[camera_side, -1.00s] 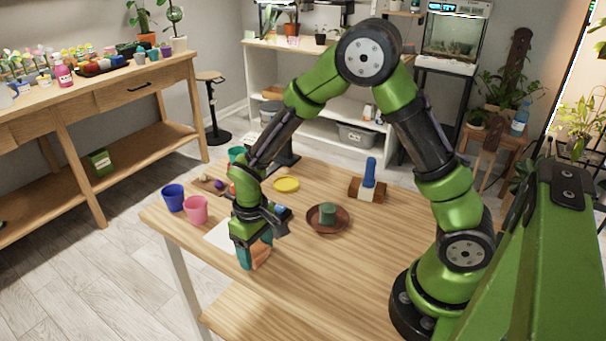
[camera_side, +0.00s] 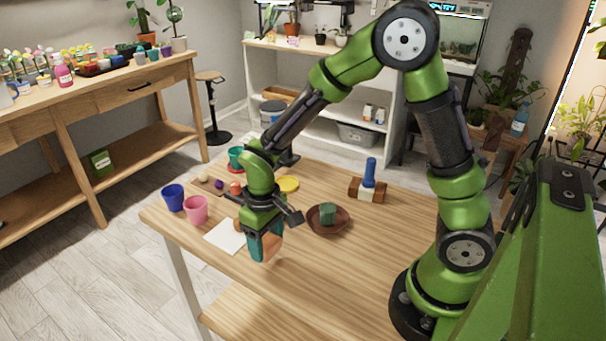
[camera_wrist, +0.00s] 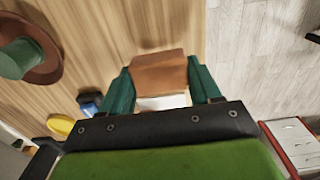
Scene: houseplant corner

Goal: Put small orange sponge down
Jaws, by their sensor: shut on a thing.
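The small orange sponge (camera_wrist: 160,72) is between the two teal fingers of my gripper (camera_wrist: 162,84) in the wrist view. In the side view my gripper (camera_side: 265,250) points down over the front part of the wooden table (camera_side: 330,270), and the sponge (camera_side: 273,244) shows only partly behind the fingers. I cannot tell whether the sponge touches the tabletop. A white sheet (camera_side: 226,237) lies to the left of my gripper.
A brown dish (camera_side: 340,229) with a green piece (camera_side: 328,213) stands close to the right. Pink (camera_side: 196,210) and blue (camera_side: 173,198) cups are left. A yellow lid (camera_side: 289,184) and a wooden block with a blue piece (camera_side: 369,173) are behind. The front right tabletop is clear.

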